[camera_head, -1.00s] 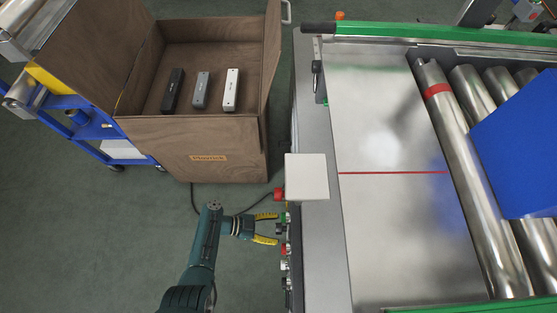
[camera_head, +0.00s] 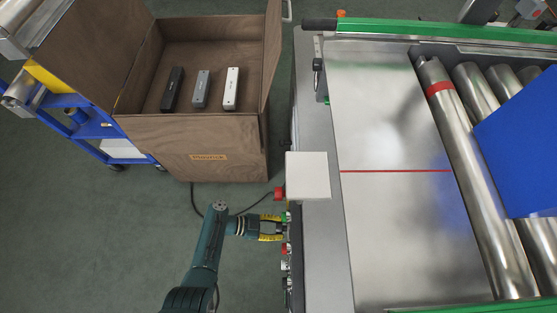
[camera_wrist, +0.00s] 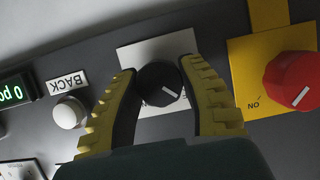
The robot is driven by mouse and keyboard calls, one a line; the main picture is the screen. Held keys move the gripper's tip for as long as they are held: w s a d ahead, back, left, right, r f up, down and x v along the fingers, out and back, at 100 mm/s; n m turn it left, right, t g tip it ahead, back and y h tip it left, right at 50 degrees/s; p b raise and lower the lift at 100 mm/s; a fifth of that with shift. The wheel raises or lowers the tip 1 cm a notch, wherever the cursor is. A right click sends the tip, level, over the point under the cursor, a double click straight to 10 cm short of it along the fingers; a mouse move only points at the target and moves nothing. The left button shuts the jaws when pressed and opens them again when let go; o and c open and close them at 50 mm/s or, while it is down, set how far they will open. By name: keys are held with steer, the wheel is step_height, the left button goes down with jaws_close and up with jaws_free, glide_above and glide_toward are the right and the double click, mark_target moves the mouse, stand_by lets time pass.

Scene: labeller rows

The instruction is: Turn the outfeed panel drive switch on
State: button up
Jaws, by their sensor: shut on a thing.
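In the wrist view, a black rotary knob (camera_wrist: 158,84) with a white pointer line sits on a white label plate (camera_wrist: 172,48) on the dark panel. The plate's text is mostly covered and I cannot read it. My gripper (camera_wrist: 160,92) has its two yellow-ridged fingers closed around the knob, one on each side. The pointer line slants down and to the right in this view. In the head view, my gripper (camera_head: 281,228) is at the panel on the side of the conveyor frame, and the knob is hidden by the fingers.
A red knob (camera_wrist: 294,80) on a yellow plate (camera_wrist: 252,62) marked ON is to the right. A white button (camera_wrist: 70,113) labelled BACK and a green display (camera_wrist: 12,92) are to the left. A box (camera_head: 222,150) with three devices stands at the upper left.

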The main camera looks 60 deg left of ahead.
steer(key=m+t+y+p, duration=0.1)
steer(key=m, duration=0.1)
steer(key=shift+f+m+y, duration=0.1)
steer(key=shift+m+y, duration=0.2)
steer(key=shift+y, duration=0.1)
steer(key=m+y, duration=0.1)
steer(key=m, duration=0.1)
steer(key=m+t+b, duration=0.1)
steer(key=shift+f+m+t+y, duration=0.2)
steer(key=shift+m+t+y, duration=0.1)
steer(key=shift+m+y, duration=0.1)
steer(key=m+t+b, duration=0.1)
steer(key=m+b, duration=0.1)
steer(key=shift+m+y, duration=0.4)
steer(key=m+t, duration=0.2)
steer(key=m, duration=0.1)
steer(key=shift+r+m, duration=0.15)
steer(key=shift+m, duration=0.15)
steer(key=shift+r+m, duration=0.1)
steer(key=shift+m, duration=0.3)
steer(key=o, duration=1.2)
